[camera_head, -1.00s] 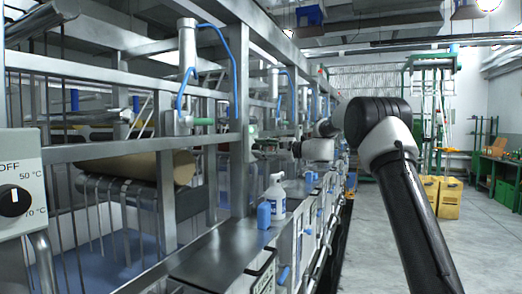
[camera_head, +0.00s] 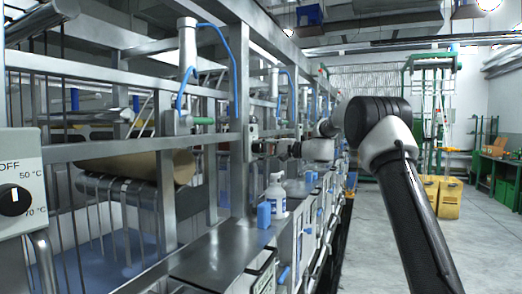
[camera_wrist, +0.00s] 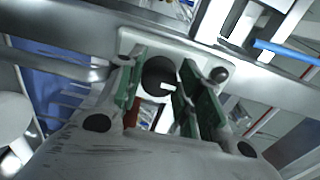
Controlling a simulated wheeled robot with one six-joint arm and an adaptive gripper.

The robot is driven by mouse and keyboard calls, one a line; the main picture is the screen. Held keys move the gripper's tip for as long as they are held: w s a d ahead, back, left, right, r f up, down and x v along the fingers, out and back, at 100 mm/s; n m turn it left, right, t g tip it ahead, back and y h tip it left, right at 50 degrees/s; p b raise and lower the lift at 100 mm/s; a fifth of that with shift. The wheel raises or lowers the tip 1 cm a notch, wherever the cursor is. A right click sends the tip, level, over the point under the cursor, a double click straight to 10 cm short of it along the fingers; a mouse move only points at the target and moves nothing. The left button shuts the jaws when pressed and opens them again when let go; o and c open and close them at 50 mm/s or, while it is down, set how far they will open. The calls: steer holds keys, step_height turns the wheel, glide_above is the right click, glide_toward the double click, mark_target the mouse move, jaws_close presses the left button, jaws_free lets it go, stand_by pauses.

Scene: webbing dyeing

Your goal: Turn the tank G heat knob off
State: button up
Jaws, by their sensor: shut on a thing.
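In the wrist view, a round black knob (camera_wrist: 158,76) sits on a pale control panel (camera_wrist: 128,45) fixed to a metal rail. My gripper (camera_wrist: 163,84) has its two green-padded fingers on either side of this knob and is shut on it. In the head view my gripper (camera_head: 262,148) is at the panel (camera_head: 252,132) on the frame, small and partly lost against the metalwork. A nearer knob (camera_head: 14,202) at the left edge has OFF, 50 °C and 70 °C marks; its tank letter is not visible.
A white spray bottle (camera_head: 275,195) and a blue container (camera_head: 264,215) stand on the metal ledge (camera_head: 215,250) below my gripper. Metal uprights and blue hoses (camera_head: 232,65) line the tanks. Yellow bins (camera_head: 450,198) stand at the right; the floor (camera_head: 385,255) before them is clear.

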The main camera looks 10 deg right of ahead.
steer(key=shift+f, duration=0.1)
stand_by(0.3)
steer(key=o, duration=1)
steer(key=v, duration=1.2)
